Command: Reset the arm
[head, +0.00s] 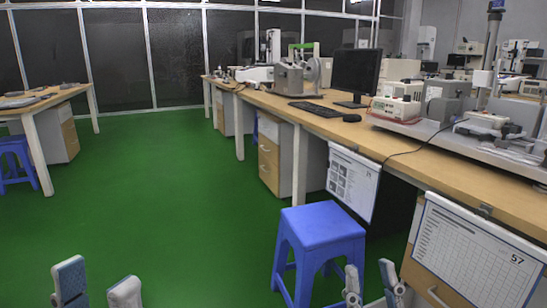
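My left gripper (97,288) shows at the bottom left of the head view. Its two fingers stand apart with green floor between them, so it is open and empty. My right gripper (372,286) shows at the bottom right, in front of the blue stool. Its two fingertips are also apart, with nothing between them. Only the finger ends of both grippers show; the arms are out of the frame.
A blue stool (322,229) stands beside the long workbench (400,149) on the right, which bears a monitor (355,72), keyboard and instruments. Clipboards (470,258) hang off its front edge. Another table (50,101) and stool stand at left. Green floor (160,190) between is clear.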

